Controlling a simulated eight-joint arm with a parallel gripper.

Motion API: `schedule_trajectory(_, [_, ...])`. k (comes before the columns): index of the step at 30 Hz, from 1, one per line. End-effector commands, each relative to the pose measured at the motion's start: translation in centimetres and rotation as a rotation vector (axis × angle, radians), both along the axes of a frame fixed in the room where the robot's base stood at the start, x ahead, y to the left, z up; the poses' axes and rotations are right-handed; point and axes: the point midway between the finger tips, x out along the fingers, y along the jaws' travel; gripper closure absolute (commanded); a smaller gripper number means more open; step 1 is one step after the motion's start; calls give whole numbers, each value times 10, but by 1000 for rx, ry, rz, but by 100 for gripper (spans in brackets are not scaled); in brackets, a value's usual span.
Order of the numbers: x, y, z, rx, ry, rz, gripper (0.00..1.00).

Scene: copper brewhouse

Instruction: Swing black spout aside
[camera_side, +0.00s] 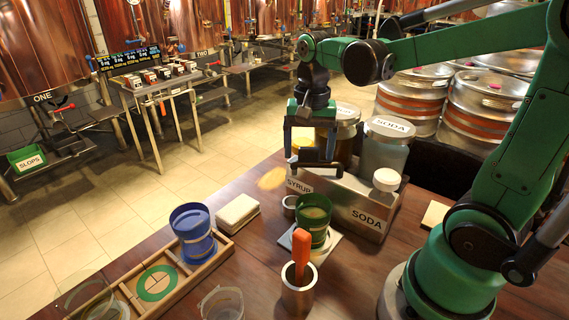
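My gripper (314,150) points down above the dispenser box, with its two fingers apart. A dark horizontal bar (318,166) shows at the level of the fingertips. It may be the black spout, but I cannot tell it clearly from the dark fingertips, nor whether they touch. The wooden dispenser box (345,208) is labelled SYRUP and SODA and carries a brown jar (346,113) and a clear SODA jar (388,145). A green cup (314,215) stands on a pale square mat (322,252) in front of the box, below my gripper.
An orange-handled tool (301,250) stands in a metal cup (298,295) at the front. A blue cup (194,235) stands in a wooden tray (170,297) at left. A folded white cloth (237,215) lies between them. A clear glass (222,303) stands at the front edge.

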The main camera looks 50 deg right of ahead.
Motion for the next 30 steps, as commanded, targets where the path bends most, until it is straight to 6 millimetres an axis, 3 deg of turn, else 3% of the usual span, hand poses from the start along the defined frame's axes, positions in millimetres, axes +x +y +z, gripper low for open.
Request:
schedule_trajectory(8, [0,0,3,-1,1,2,18])
schedule_trajectory(21, [0,0,51,0,0,1,18])
schedule_trajectory(30, [0,0,56,0,0,1,18])
